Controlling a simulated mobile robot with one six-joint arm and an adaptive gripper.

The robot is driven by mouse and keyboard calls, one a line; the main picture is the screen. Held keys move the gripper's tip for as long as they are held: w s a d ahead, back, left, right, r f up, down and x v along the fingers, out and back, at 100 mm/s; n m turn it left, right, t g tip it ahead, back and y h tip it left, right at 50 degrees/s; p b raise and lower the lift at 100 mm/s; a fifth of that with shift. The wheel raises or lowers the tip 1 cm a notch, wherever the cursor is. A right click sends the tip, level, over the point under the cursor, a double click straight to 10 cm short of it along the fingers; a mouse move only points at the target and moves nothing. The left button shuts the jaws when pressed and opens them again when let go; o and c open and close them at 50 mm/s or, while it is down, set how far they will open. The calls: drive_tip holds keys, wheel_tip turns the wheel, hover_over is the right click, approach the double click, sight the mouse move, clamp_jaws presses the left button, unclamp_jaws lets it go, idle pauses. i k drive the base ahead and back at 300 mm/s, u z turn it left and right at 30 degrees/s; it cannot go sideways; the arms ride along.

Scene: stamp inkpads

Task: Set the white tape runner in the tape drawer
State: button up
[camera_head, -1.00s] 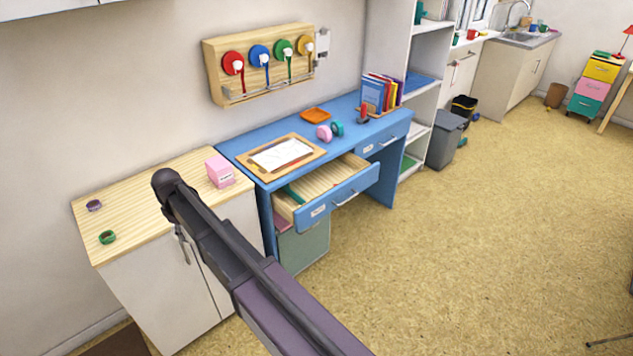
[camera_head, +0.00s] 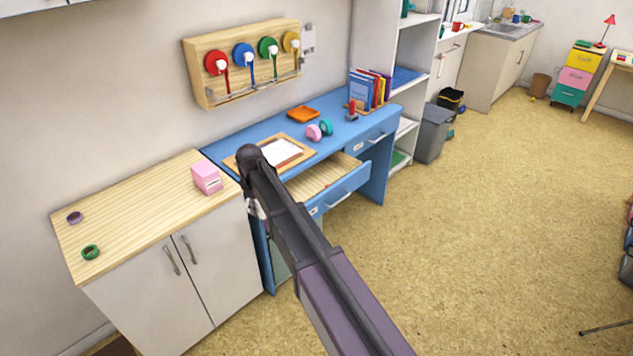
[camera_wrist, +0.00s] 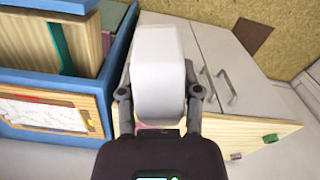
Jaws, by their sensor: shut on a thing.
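The white tape runner (camera_wrist: 157,75) is a pale rounded block in the wrist view. My gripper (camera_wrist: 158,97) is shut on it, one finger on each side. In the head view my dark arm hides most of the gripper and tape runner. The blue desk's near drawer (camera_head: 342,190) is pulled open, with a pale wooden inside and a label too small to read. It also shows at the upper left of the wrist view (camera_wrist: 85,22), with a green thing (camera_wrist: 60,45) inside. The tape runner appears beside the drawer, near the cabinet side, not inside it.
A pink box (camera_head: 207,177), a purple roll (camera_head: 75,217) and a green roll (camera_head: 90,252) stand on the wooden cabinet top (camera_head: 140,210). The blue desk (camera_head: 340,130) bears a framed sheet (camera_head: 280,152), an orange tray (camera_head: 303,114) and books (camera_head: 370,90). A second drawer (camera_head: 372,140) is shut.

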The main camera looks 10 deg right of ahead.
sight(306, 179)
drive_tip(key=z, duration=0.45)
drive_tip(key=i, duration=1)
drive_tip(key=z, duration=0.05)
